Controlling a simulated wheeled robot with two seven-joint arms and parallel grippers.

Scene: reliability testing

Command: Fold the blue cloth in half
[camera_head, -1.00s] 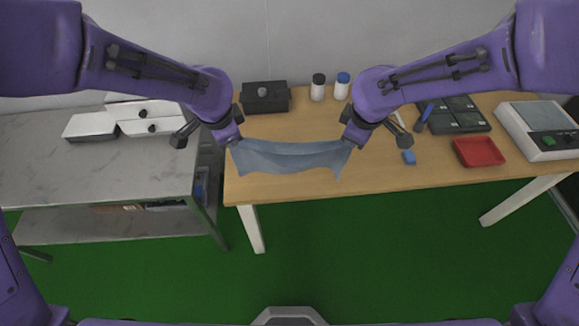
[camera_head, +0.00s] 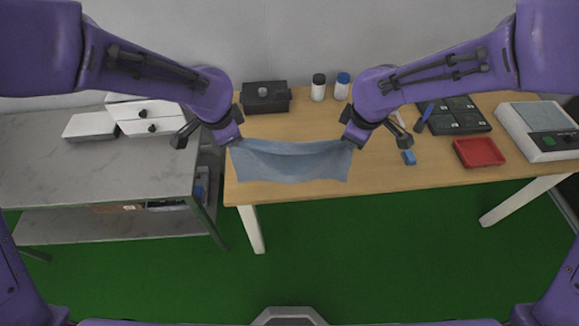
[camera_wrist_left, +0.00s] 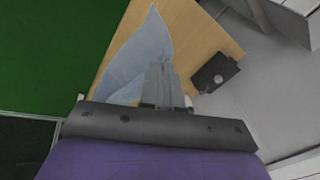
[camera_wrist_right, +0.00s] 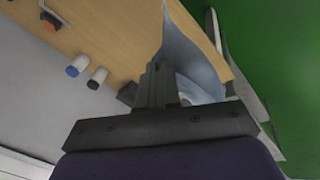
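The blue cloth (camera_head: 290,162) hangs stretched between my two grippers at the left part of the wooden table, its upper edge sagging slightly in the middle. My left gripper (camera_head: 233,142) is shut on its upper left corner, and my right gripper (camera_head: 348,142) is shut on its upper right corner. In the left wrist view the cloth (camera_wrist_left: 140,60) runs up from beside the closed fingers (camera_wrist_left: 160,75). In the right wrist view the cloth (camera_wrist_right: 188,55) runs from the closed fingers (camera_wrist_right: 155,75). I cannot tell whether its lower edge touches the table.
A grey bench (camera_head: 90,175) with white drawer boxes (camera_head: 147,115) stands left.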

